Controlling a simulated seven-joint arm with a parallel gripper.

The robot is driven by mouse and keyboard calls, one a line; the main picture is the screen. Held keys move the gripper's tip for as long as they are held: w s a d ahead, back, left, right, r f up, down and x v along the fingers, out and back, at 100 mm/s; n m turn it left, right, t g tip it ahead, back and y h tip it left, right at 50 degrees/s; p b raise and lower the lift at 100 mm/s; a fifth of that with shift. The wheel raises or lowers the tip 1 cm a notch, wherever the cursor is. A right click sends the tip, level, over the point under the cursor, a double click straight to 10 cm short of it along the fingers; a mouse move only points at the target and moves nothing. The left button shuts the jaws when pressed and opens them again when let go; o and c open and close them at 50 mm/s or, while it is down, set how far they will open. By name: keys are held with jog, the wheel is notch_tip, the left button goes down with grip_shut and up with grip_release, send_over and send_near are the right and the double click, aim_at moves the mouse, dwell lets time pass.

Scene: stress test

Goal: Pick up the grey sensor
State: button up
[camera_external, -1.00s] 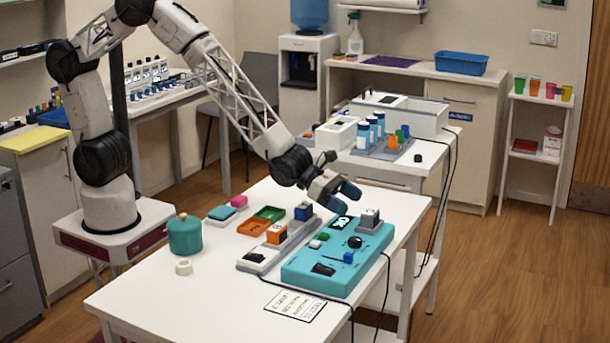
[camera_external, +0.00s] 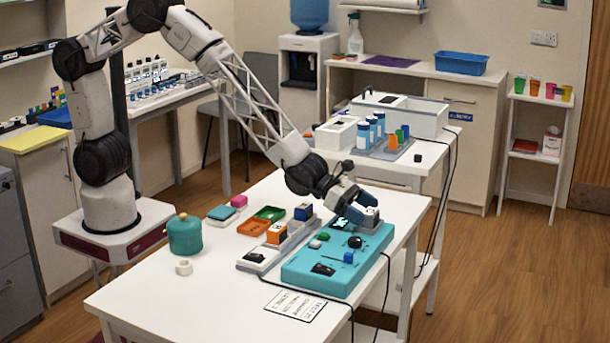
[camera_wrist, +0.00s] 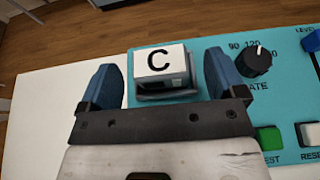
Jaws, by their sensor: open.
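The grey sensor, a small block with a white face lettered C (camera_wrist: 160,62), sits in a dark holder at the edge of the teal panel (camera_wrist: 192,48). In the external view the grey sensor (camera_external: 369,217) is at the panel's far right corner, partly hidden by my fingers. My gripper (camera_wrist: 162,82) is open, with one blue finger on each side of the sensor in the wrist view. A gap shows between each finger and the block. In the external view my gripper (camera_external: 358,205) is just above and around that corner. Whether the fingers touch the sensor's sides lower down is hidden.
The teal panel carries a black dial (camera_wrist: 254,61), a green button (camera_wrist: 268,138) and a white button. A grey rack with an orange block (camera_external: 277,233) and a blue block (camera_external: 303,212) stands left of it.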

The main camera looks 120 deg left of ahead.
dwell(0.3)
jog(key=c, duration=1)
jog(key=shift+c, duration=0.2)
jog(key=shift+r, duration=0.2)
jog(key=shift+r, duration=1.45)
jog(key=shift+s+r, duration=0.2)
jog(key=shift+s, duration=0.1)
jog(key=s+d+r, duration=0.1)
jog(key=s, duration=1.4)
jog(key=shift+s+d+r, duration=0.2)
jog(key=shift+d, duration=0.05)
